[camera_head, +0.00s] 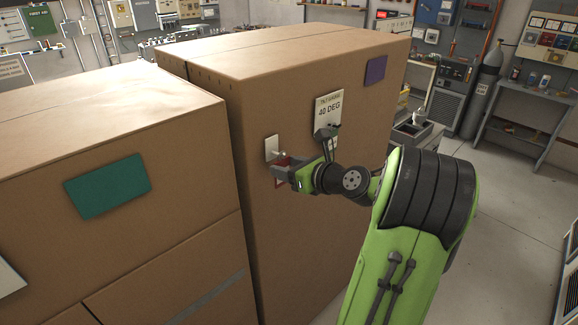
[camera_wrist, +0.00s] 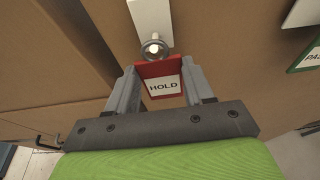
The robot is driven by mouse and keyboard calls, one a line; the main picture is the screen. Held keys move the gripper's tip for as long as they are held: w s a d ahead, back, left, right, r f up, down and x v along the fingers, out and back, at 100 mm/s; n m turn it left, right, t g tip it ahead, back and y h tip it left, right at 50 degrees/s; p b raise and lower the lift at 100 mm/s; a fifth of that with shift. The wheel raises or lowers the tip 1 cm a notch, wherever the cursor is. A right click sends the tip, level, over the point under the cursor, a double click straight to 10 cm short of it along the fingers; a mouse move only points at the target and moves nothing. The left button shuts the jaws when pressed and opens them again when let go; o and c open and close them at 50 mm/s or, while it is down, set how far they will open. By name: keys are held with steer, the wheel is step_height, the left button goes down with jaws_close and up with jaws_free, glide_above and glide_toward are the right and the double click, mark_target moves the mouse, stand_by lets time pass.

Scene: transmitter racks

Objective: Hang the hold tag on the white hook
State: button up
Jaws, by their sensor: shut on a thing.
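The hold tag (camera_wrist: 164,84) is a small red tag with a white "HOLD" label and a metal ring (camera_wrist: 154,51) at its top. My gripper (camera_wrist: 159,82) is shut on the tag, one finger at each side. The white hook (camera_wrist: 153,42) sticks out from a white plate (camera_wrist: 150,14) on the brown cabinet face. In the wrist view the ring overlaps the hook's tip; I cannot tell whether it is around it. In the head view my gripper (camera_head: 283,172) is close to the cabinet front, just below the white plate (camera_head: 272,148), and partly hides the red tag.
A "40 DEG" sign (camera_head: 329,108) and a purple panel (camera_head: 376,70) are on the same brown cabinet (camera_head: 290,270). Another brown cabinet with a teal panel (camera_head: 107,186) stands at left. A green-edged sign (camera_wrist: 306,58) shows at right in the wrist view. Open floor (camera_head: 510,210) lies to the right.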

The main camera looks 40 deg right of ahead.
steer(key=shift+w, duration=0.15)
steer(key=shift+w+d+f+p, duration=0.1)
steer(key=shift+w+p, duration=0.35)
steer(key=shift+p, duration=0.1)
steer(key=shift+f, duration=0.15)
stand_by(0.3)
steer(key=o, duration=1.1)
steer(key=v, duration=1.5)
steer(key=shift+s, duration=0.35)
